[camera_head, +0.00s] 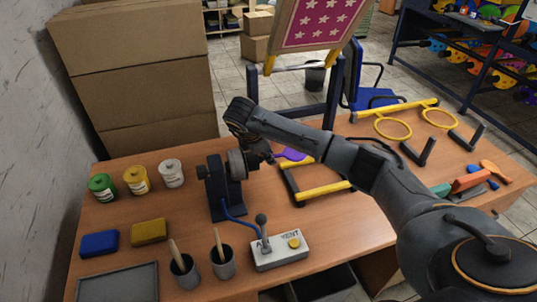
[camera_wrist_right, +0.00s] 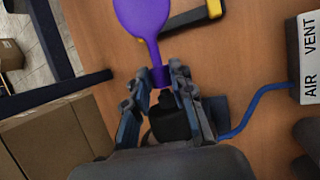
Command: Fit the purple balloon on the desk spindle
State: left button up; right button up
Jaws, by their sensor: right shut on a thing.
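The purple balloon (camera_head: 291,153) is flat and uninflated, and its round body also shows in the right wrist view (camera_wrist_right: 143,16). My right gripper (camera_wrist_right: 162,78) is shut on the balloon's neck, with the body hanging out beyond the fingertips. In the head view, my right gripper (camera_head: 262,152) is beside the desk spindle (camera_head: 226,192), a dark blue stand with a grey round head. A dark block lies between the fingers behind the neck; I cannot tell whether it is part of the spindle. The balloon's mouth is not clearly seen. My left gripper is not in view.
A control box (camera_head: 279,250) marked AIR and VENT, with a lever and blue hose, stands in front of the spindle. Paint jars (camera_head: 136,180), sponges (camera_head: 149,231) and brush cups (camera_head: 222,262) are left. A yellow-barred frame (camera_head: 322,190) lies right of the spindle.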

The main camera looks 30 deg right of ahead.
jog(key=shift+w+a+b, duration=0.15)
jog(key=shift+a+b, duration=0.15)
jog(key=shift+a, duration=0.3)
dwell(0.7)
jog(key=o, duration=0.8)
jog(key=shift+p+v, duration=1.8)
jog(key=shift+v, duration=1.45)
jog(key=shift+p+v, duration=0.55)
jog(key=shift+v, duration=0.75)
